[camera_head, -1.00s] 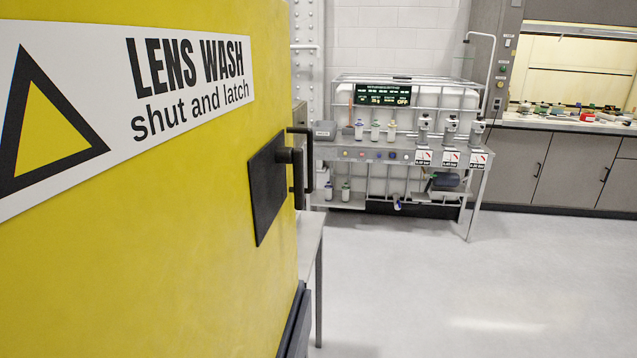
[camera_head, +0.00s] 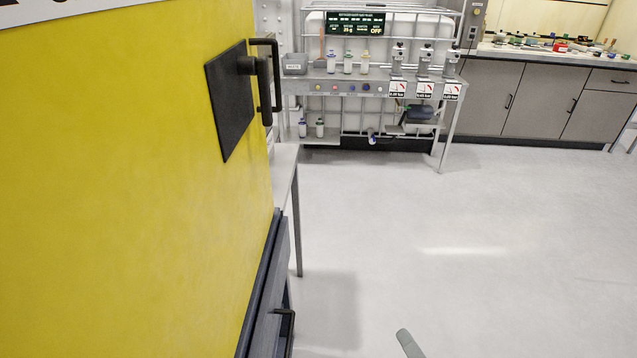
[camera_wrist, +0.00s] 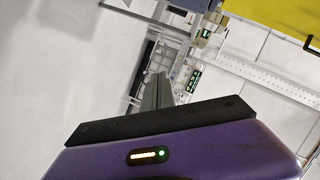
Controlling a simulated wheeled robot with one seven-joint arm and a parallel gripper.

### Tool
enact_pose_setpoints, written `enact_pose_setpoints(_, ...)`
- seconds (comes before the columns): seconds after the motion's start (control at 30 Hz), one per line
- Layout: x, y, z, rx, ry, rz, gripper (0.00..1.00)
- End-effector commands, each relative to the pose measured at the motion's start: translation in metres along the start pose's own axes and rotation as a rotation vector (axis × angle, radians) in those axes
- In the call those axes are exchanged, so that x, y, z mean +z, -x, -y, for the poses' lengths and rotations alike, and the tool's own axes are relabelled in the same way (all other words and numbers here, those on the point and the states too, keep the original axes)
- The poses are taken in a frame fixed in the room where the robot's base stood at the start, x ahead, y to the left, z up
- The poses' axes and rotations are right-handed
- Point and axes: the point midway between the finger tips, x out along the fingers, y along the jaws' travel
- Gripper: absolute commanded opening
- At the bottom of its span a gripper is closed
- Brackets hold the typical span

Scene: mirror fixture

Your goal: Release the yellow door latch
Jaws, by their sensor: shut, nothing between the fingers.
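The yellow door (camera_head: 120,180) fills the left of the head view, seen at a slant. Its latch is a black plate (camera_head: 228,110) with a dark upright lever (camera_head: 263,92) near the door's right edge. A second dark bar handle (camera_head: 276,75) stands just beyond the lever. The lever looks upright. In the wrist view, my gripper (camera_wrist: 160,90) shows its grey fingers together and empty, beyond its purple body. A yellow panel (camera_wrist: 275,14) shows at that view's top right. A grey tip at the head view's bottom edge seems to be my gripper, well away from the latch.
A steel bench (camera_head: 370,85) with bottles and dispensers stands behind. Grey cabinets (camera_head: 540,100) are at the back right. A small table (camera_head: 285,170) and a dark drawer front with a handle (camera_head: 283,312) lie beside and below the door. The floor (camera_head: 450,220) is clear.

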Motion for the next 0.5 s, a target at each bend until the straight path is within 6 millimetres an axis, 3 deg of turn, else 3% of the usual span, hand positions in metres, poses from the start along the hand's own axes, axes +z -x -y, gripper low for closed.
enact_pose_setpoints(0.03,-0.009,-0.022,0.015,-0.036,-0.042,0.018,0.0)
enact_pose_setpoints(0.2,-0.033,-0.076,0.072,-0.143,-0.19,0.132,0.0)
enact_pose_setpoints(0.33,-0.054,-0.105,0.127,-0.228,-0.278,0.236,0.0)
enact_pose_setpoints(0.5,-0.084,-0.124,0.209,-0.334,-0.358,0.394,0.0)
